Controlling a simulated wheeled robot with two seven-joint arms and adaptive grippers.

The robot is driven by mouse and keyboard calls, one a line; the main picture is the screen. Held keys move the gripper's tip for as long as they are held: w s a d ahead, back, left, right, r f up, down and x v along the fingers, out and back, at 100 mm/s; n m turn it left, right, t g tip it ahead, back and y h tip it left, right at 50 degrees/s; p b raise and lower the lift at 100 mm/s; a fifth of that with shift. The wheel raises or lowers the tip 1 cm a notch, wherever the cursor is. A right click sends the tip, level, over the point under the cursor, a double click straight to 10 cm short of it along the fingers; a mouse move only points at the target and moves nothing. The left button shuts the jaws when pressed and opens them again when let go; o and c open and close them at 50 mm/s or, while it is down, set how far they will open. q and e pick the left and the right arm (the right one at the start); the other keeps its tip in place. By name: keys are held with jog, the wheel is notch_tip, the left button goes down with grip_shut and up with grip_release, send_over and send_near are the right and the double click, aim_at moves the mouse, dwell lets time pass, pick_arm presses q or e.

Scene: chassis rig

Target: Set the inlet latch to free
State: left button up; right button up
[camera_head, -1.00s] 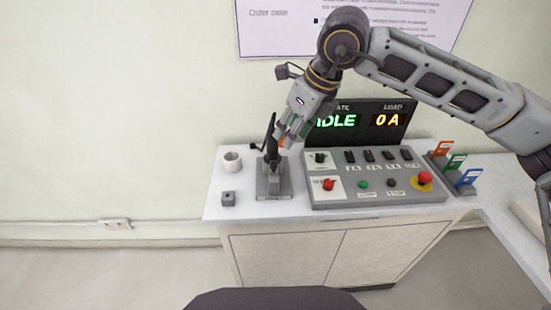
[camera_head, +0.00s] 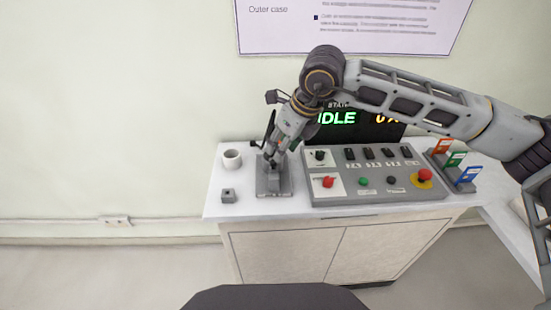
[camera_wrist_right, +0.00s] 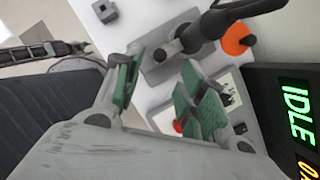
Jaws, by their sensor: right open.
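The latch is a grey plate (camera_head: 274,190) with a black lever, at the left of the control panel; I take it for the inlet latch. In the right wrist view the black lever (camera_wrist_right: 207,30) rises from the grey base (camera_wrist_right: 157,68) and leans to the upper right, near an orange disc (camera_wrist_right: 238,38). My right gripper (camera_head: 273,157) is over the latch and hides much of it. In the right wrist view its green-padded fingers (camera_wrist_right: 160,72) are apart with nothing between them, near the lever's foot.
The control panel (camera_head: 376,192) with switches, knobs and a red stop button (camera_head: 424,175) stands right of the latch. Behind it a display (camera_head: 336,118) reads IDLE. Coloured tags (camera_head: 455,160) stand at right.

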aim_at(274, 162)
jog(key=shift+x, duration=3.35)
grip_shut()
